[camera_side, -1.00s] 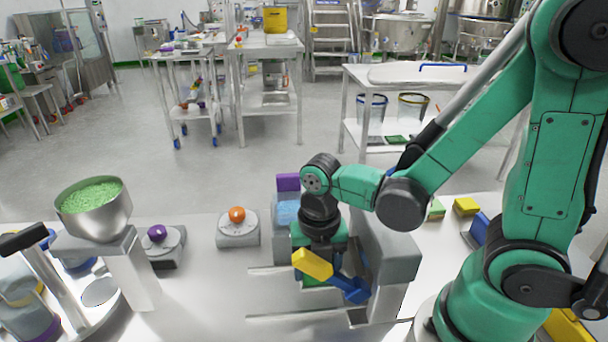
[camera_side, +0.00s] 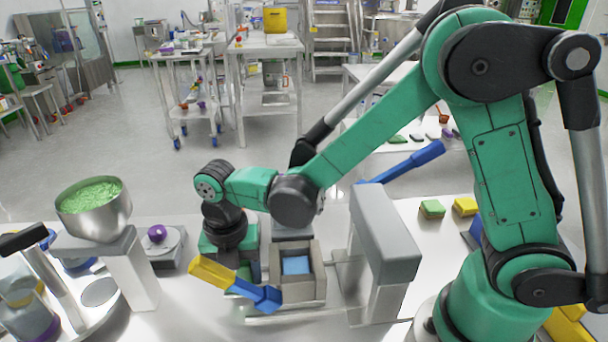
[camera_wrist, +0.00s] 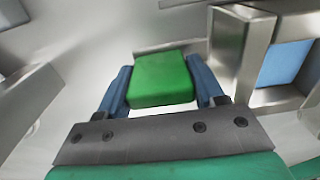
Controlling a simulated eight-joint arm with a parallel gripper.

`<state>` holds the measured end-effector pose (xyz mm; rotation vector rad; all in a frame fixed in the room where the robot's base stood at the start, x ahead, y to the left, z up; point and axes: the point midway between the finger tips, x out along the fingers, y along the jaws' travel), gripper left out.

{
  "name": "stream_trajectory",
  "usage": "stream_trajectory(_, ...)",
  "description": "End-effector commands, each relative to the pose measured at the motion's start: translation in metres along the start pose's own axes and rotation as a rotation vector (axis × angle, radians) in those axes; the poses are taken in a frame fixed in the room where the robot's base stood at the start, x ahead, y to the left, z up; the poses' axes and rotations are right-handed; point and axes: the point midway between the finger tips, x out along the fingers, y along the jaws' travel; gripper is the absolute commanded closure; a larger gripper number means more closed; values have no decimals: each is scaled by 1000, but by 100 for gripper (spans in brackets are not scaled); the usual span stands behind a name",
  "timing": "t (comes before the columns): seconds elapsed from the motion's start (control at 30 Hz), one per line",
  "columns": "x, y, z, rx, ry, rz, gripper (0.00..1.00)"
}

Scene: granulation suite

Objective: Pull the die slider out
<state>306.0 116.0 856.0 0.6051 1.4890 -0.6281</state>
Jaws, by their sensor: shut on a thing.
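The die slider (camera_side: 316,270) is a grey square frame with a light-blue block inside. It lies on thin metal rails, left of and clear of the grey press bridge (camera_side: 388,225). My gripper (camera_side: 243,281) is at the slider's left side, pointing down. In the wrist view my gripper (camera_wrist: 163,88) has blue fingers shut on a green block, the grip (camera_wrist: 163,78). The slider's grey frame (camera_wrist: 228,55) is right beside it there. The join between grip and frame is hidden by a finger.
A steel bowl of green granules (camera_side: 94,207) stands at left on a grey support. A purple knob (camera_side: 157,233) on a grey base is behind my gripper's left. A blue lever (camera_side: 410,163) rises behind the bridge. Green and yellow blocks (camera_side: 466,206) lie at right.

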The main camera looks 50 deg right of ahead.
Motion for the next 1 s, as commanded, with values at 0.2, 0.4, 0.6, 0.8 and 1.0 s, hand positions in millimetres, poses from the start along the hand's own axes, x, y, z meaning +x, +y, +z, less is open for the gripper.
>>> stream_trajectory(0.2, -1, 6, 0, -4, -3, 22, 26)
stream_trajectory(0.4, 0, 5, 0, -3, -2, 19, 26)
stream_trajectory(0.6, 0, 4, 0, -3, -2, 18, 26)
stream_trajectory(0.8, -15, 4, 0, -3, -2, 17, 26)
stream_trajectory(1.0, -42, 4, 0, -3, -2, 18, 26)
